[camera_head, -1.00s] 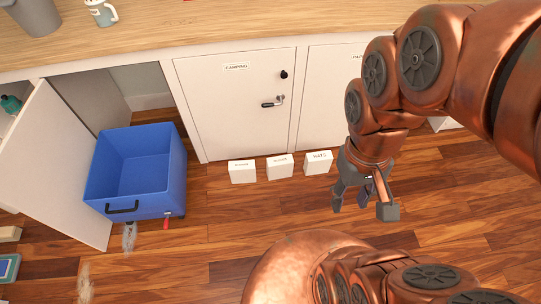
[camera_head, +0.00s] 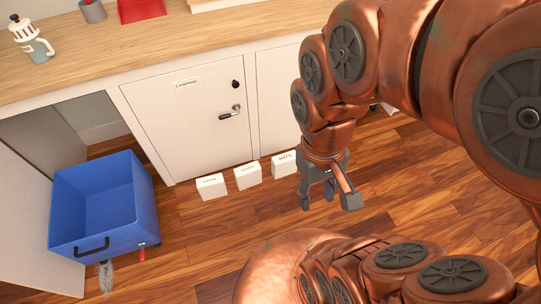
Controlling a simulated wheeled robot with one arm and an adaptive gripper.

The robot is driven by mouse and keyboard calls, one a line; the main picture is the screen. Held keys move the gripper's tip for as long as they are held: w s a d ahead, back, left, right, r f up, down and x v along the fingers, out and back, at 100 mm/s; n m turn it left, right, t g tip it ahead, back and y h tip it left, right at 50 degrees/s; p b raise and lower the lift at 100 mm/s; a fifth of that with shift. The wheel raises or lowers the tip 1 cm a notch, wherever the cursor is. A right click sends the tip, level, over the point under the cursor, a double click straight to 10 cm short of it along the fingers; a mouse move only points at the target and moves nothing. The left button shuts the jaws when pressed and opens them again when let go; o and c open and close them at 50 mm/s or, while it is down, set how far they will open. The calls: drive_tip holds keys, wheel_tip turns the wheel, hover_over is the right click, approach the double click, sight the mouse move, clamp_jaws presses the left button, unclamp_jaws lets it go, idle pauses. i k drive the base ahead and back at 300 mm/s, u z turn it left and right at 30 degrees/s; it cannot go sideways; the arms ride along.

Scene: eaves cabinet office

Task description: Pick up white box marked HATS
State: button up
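The white box marked HATS (camera_head: 284,162) stands on the wooden floor in front of the cabinet, at the right end of a row of three white boxes. Its right part is close to or partly behind my gripper in this view. My gripper (camera_head: 325,200) points down just right of and in front of the HATS box. Its grey fingers are spread apart and nothing shows between them. I cannot tell its exact height above the floor.
Two more white boxes, left (camera_head: 211,187) and middle (camera_head: 248,176), stand beside the HATS box. A blue bin (camera_head: 120,215) sits at the left by an open cabinet door (camera_head: 30,230). A closed door marked CAMPING (camera_head: 180,125) is behind the boxes. Floor in front is clear.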

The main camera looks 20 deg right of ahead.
sight(282, 165)
drive_tip(key=u, duration=3.35)
drive_tip(key=k, duration=1.8)
drive_tip(key=z, duration=2)
